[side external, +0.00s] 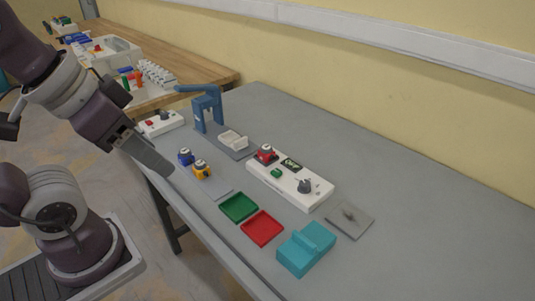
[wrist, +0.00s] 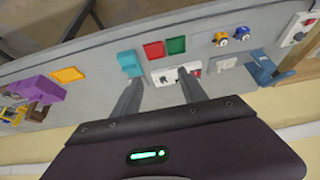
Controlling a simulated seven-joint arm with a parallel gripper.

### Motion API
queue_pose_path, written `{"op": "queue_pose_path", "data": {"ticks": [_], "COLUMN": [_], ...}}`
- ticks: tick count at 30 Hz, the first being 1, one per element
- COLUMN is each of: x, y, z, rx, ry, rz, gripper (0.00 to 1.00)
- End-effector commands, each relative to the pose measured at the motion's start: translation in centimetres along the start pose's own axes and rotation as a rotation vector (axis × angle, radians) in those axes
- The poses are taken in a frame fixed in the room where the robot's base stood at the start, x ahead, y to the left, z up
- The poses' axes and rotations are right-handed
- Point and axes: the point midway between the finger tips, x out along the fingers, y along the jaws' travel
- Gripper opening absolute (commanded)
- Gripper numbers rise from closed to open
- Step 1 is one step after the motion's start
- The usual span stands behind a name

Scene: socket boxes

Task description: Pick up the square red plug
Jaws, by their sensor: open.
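The red plug (side external: 266,154) sits on the far left end of a white socket box (side external: 322,198) near the middle of the grey table; its exact shape is too small to tell. In the wrist view the plug (wrist: 195,71) shows just right of my right finger. My gripper (side external: 163,168) is open and empty, above the table's front left edge and well apart from the plug. In the wrist view its two fingers (wrist: 158,76) are spread, with part of the white box (wrist: 164,77) seen between them.
Blue (side external: 186,157) and yellow (side external: 201,168) plugs stand left of the box. Green (side external: 239,208) and red (side external: 262,228) trays and a teal block (side external: 306,249) lie in front. A blue arch (side external: 209,108) stands behind.

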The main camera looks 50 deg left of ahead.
Motion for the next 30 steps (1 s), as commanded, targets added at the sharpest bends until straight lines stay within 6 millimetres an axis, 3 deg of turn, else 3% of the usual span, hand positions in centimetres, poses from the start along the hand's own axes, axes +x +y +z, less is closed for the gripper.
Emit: {"op": "queue_pose_path", "data": {"ticks": [3,6,15,17,20,23,26,30], "x": [0.0,0.0,0.0,-0.1,0.7,3.8,9.1,18.8], "y": [0.0,0.0,0.0,0.0,-0.3,-2.0,-4.6,-8.9], "z": [0.0,0.0,-0.4,-1.8,-7.0,-13.5,-18.8,-23.5], "rx": [0.0,0.0,-0.016,-0.079,-0.313,-0.624,-0.911,-1.245], "ry": [0.0,0.0,-0.006,-0.032,-0.123,-0.231,-0.317,-0.383], "rz": [0.0,0.0,0.006,0.026,0.077,0.087,0.037,-0.11], "gripper": [0.5,0.65,0.65,0.65,0.65,0.65,0.65,0.65]}}
